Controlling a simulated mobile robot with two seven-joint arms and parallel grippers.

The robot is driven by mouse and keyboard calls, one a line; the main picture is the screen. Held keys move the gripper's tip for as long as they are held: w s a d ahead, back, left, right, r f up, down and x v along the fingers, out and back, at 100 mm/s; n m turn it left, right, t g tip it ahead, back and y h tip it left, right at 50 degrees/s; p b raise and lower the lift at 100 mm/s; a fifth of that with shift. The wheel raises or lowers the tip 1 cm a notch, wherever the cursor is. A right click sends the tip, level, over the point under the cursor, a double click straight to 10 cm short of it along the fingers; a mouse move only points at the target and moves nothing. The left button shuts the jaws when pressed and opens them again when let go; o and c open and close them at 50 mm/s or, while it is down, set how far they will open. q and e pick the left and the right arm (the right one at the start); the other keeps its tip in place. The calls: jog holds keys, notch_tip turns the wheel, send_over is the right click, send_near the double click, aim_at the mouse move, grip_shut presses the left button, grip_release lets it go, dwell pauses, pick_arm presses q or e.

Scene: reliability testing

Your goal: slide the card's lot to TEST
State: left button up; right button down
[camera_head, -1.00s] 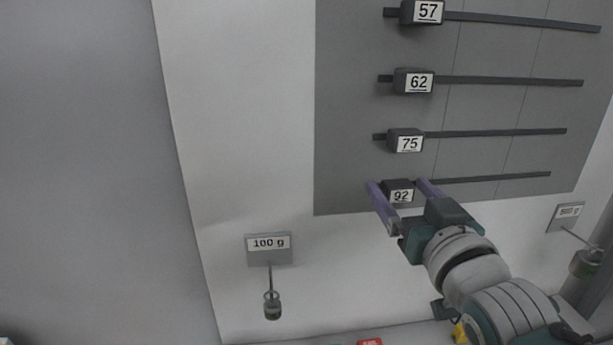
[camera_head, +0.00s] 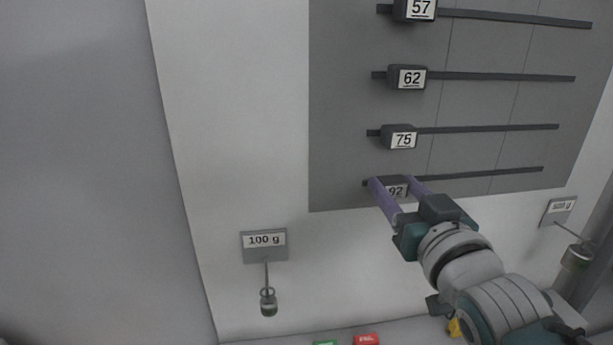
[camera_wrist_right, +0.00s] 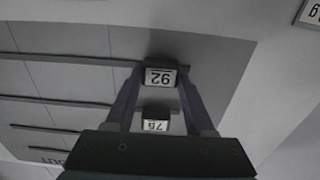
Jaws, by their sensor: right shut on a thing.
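A grey board (camera_head: 335,150) on the white wall carries several dark horizontal rails with numbered sliders. The 92 slider (camera_head: 397,190) sits near the left end of the lowest rail. My right gripper (camera_head: 393,183) has its purple fingers on either side of that slider and is shut on it. The right wrist view also shows the 92 slider (camera_wrist_right: 160,76) between the fingers. The 75 slider (camera_head: 402,138), the 62 slider (camera_head: 411,78) and the 57 slider (camera_head: 421,9) are also at the left of their rails. No TEST mark or lot card is legible. My left gripper is out of view.
A 100 g plate (camera_head: 264,241) with a hanging weight (camera_head: 268,304) is at the lower left. Another weight plate (camera_head: 560,209) is at the right edge. A green item (camera_head: 325,343) and a red item (camera_head: 367,339) lie at the bottom. The rails are clear to the right.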

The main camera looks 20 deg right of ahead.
aim_at(461, 171)
jog(key=s+d, duration=0.1)
jog(key=d, duration=0.3)
jog(key=s+d, duration=0.1)
jog(key=d, duration=0.3)
jog(key=s+d, duration=0.1)
jog(key=d, duration=0.3)
jog(key=shift+d+f, duration=0.1)
jog(key=shift+d, duration=0.3)
jog(key=shift+c, duration=1.2)
grip_release()
jog(key=shift+s+a, duration=0.1)
jog(key=shift+s+a, duration=0.1)
jog(key=shift+s, duration=0.25)
jog(key=v, duration=0.9)
